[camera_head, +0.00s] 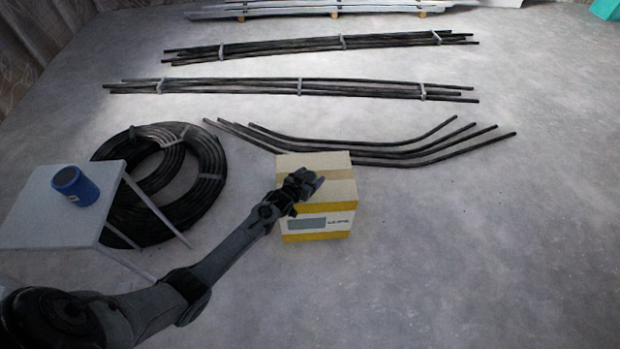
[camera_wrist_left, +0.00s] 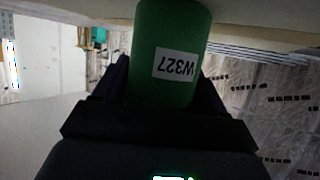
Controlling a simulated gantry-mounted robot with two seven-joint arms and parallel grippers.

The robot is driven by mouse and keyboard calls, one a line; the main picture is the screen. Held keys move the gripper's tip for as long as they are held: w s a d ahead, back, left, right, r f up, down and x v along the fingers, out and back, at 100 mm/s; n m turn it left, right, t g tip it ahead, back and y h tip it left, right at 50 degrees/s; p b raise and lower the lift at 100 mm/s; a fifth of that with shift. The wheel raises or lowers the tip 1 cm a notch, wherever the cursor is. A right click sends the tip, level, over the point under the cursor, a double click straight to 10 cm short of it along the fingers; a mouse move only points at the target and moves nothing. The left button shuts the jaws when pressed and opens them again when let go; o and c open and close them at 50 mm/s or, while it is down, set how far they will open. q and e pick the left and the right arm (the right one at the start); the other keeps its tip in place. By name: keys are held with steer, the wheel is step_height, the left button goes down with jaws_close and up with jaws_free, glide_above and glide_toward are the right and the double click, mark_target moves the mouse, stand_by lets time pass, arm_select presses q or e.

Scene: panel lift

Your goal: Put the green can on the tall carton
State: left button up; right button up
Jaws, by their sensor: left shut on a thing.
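The green can (camera_wrist_left: 165,50) is between the fingers of my left gripper in the left wrist view. It has a white label reading W327, which appears upside down there. My left gripper (camera_head: 307,182) is shut on the can. In the head view the gripper overlaps the top of the tall carton (camera_head: 319,222), a tan box with yellow bands and a white printed band. The green can cannot be made out in the head view. I cannot tell whether it touches the carton. My right gripper is in neither view.
A blue can (camera_head: 75,186) lies or stands on a small white table (camera_head: 40,220) at the left. Coiled black hose (camera_head: 205,165) lies behind the table. Bent black rods (camera_head: 400,158) and straight bundles (camera_head: 290,86) lie beyond the carton. The floor to the right is clear.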

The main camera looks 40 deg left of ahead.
arm_select(q)
steer(key=shift+w+f, duration=0.1)
steer(key=o, duration=1.2)
steer(key=shift+r, duration=0.2)
steer(key=shift+s+r+p, duration=0.15)
steer(key=shift+s+p, duration=0.15)
steer(key=shift+p, duration=0.05)
steer(key=s+d+r+m+g+p, duration=0.1)
steer(key=s+d+r, duration=0.5)
steer(key=s, duration=0.6)
steer(key=s+d+r+m+g+h+p, duration=0.1)
steer(key=s+d+r+g+p, duration=0.2)
steer(key=s, duration=0.9)
steer(key=s+d+r+m+g+h+p, duration=0.1)
steer(key=s+d+r+g+p, duration=0.2)
steer(key=s+d+r, duration=0.6)
steer(key=s+d+g, duration=0.1)
steer(key=s+g, duration=0.1)
steer(key=shift+s+m+g, duration=0.3)
steer(key=shift+s, duration=0.1)
